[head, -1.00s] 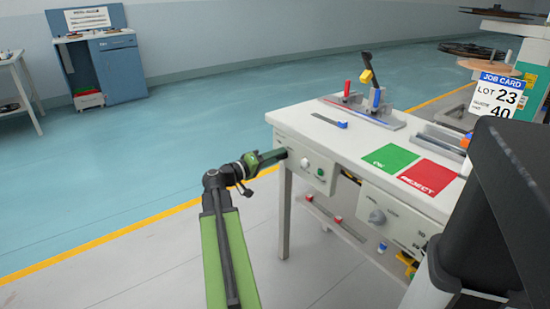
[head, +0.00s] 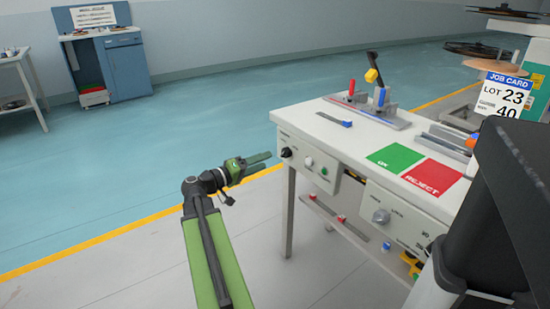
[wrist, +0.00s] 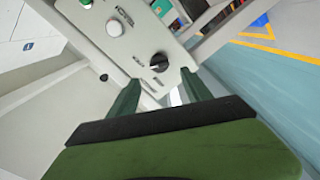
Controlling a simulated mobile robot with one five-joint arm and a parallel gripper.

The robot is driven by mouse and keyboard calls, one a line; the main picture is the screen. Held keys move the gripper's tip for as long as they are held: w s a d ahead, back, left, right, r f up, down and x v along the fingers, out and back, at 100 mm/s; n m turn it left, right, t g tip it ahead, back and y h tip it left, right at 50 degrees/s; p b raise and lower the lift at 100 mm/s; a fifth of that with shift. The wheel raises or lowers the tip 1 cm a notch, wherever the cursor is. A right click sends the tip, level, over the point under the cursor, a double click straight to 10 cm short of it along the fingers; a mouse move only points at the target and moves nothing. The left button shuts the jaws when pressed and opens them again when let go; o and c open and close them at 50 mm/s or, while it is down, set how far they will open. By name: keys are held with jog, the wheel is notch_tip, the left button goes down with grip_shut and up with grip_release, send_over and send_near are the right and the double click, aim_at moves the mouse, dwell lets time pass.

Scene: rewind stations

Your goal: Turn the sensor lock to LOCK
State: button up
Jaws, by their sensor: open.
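A black knob (head: 286,153) sits at the left end of the control panel (head: 296,172) on the bench front. In the wrist view the black knob (wrist: 159,62) has a pale pointer line and small labels beside it, too blurred to read. My gripper (head: 271,157) is left of the panel, its fingers pointing at the black knob. In the wrist view my gripper (wrist: 161,76) is open and empty. The knob lies just beyond and between the fingertips, apart from them. A grey knob (head: 381,216) is on a second panel further right, its labels also hard to read.
A white knob (head: 308,161) and a green button (head: 324,171) share the panel. The bench (head: 330,130) carries a lever fixture, a green mat (head: 395,157) and a red mat (head: 432,178). Floor left of the bench is clear.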

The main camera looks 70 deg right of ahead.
jog(key=v, duration=0.9)
jog(key=shift+a, duration=0.25)
jog(key=shift+w, duration=0.15)
jog(key=n, duration=1.1)
send_near(282, 154)
jog(key=x, duration=0.9)
jog(key=shift+d, duration=0.1)
